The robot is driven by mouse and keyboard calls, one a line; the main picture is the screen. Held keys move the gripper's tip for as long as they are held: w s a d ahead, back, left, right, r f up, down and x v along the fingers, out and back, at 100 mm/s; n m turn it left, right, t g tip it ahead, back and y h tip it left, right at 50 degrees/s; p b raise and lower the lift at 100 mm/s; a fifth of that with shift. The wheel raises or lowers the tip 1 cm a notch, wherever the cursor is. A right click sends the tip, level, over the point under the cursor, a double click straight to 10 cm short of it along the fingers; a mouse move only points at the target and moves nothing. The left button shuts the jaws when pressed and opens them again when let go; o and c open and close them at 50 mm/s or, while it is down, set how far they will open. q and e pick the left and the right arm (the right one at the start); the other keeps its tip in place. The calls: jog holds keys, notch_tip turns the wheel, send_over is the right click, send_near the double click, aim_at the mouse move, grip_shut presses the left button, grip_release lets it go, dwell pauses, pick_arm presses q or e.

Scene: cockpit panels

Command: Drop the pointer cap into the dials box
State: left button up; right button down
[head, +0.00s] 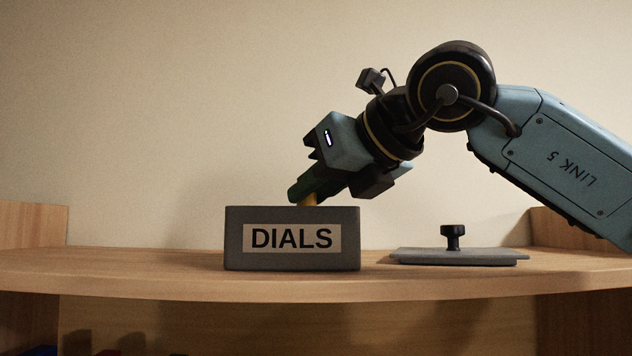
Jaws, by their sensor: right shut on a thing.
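The dials box (292,262) is a grey box with a "DIALS" label on its front, standing on the wooden shelf. My right gripper (306,194) reaches in from the right and points down and left over the box's top edge. The box's inside is hidden. My left gripper is not in view.
A grey lid with a black knob (453,238) lies on the shelf to the right of the box, below my right arm. The wooden shelf (130,268) is clear left of the box. Raised wooden sides stand at both ends.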

jog(key=shift+w, duration=0.1)
jog(key=c, duration=1.5)
grip_release()
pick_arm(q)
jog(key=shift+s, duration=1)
pick_arm(e)
jog(key=o, duration=0.3)
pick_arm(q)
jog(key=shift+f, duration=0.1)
pick_arm(e)
jog(key=shift+o, duration=0.2)
jog(key=shift+d, duration=0.1)
jog(key=shift+s+d+r, duration=0.15)
jog(key=shift+s+d, duration=0.05)
jog(key=shift+s, duration=0.1)
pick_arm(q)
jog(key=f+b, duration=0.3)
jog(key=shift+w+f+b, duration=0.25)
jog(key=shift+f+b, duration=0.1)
pick_arm(e)
jog(key=v, duration=1.2)
jog(key=shift+s, duration=0.3)
jog(key=shift+d, duration=0.15)
